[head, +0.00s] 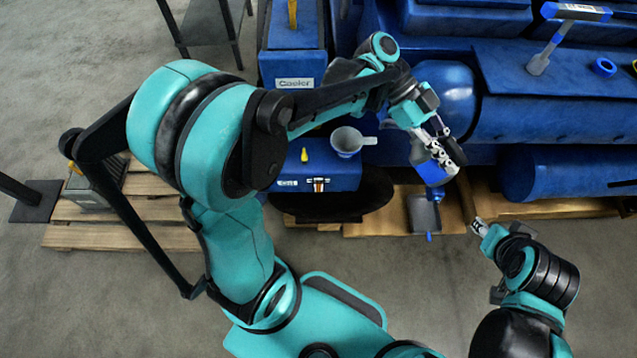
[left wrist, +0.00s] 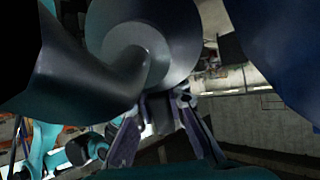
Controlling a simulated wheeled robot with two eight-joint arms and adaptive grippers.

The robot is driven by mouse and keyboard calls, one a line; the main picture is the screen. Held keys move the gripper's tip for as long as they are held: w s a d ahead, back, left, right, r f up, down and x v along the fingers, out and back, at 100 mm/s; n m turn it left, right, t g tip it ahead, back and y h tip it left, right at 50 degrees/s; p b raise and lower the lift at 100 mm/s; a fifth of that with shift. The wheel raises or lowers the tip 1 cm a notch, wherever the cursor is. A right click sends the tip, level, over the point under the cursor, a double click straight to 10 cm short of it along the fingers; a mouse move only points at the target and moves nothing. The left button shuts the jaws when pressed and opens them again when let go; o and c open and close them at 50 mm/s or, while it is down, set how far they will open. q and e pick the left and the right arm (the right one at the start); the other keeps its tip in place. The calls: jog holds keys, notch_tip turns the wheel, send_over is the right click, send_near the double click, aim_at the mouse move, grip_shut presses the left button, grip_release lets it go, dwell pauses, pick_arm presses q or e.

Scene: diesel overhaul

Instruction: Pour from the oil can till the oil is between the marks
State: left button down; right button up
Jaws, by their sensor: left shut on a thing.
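My left gripper (head: 443,150) is shut on a blue can with a pale band (head: 428,168), taken to be the oil can. It holds the can to the right of the funnel and apart from it. In the left wrist view a large dark round body (left wrist: 145,45) with a curved part fills the top, just beyond the fingers (left wrist: 165,135). A grey funnel (head: 347,141) stands on a blue box (head: 335,178). A small sight gauge (head: 318,184) shows on the box's front; its oil level and marks are too small to read. My right gripper (head: 479,227) is low at right, apart from the can.
A yellow-topped dipstick or plug (head: 304,155) stands left of the funnel. A big blue engine (head: 560,90) fills the back right, with a tool (head: 555,40) and a blue ring (head: 604,67) on it. A dark flat tray (head: 424,213) lies on the pallet below the can.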

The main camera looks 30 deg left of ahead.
pick_arm(q)
jog(key=f+y, duration=0.1)
jog(key=f, duration=0.1)
jog(key=d+f+y, duration=0.1)
jog(key=f+y, duration=0.2)
jog(key=f, duration=0.1)
jog(key=shift+s+d+f+t+y, duration=0.2)
jog(key=shift+f+t+y, duration=0.1)
jog(key=shift+f+t, duration=0.1)
jog(key=a+f+t+y+b, duration=0.1)
jog(key=f+y+b, duration=0.1)
jog(key=f, duration=0.3)
jog(key=w+a+f+y+b, duration=0.1)
jog(key=a+f+y+b, duration=0.1)
jog(key=f+y, duration=0.3)
jog(key=shift+a+f+t, duration=0.25)
jog(key=shift+a+t, duration=0.05)
jog(key=shift+t, duration=0.1)
notch_tip(320, 180, up, 3)
jog(key=shift+r+p, duration=0.1)
jog(key=shift+p, duration=0.8)
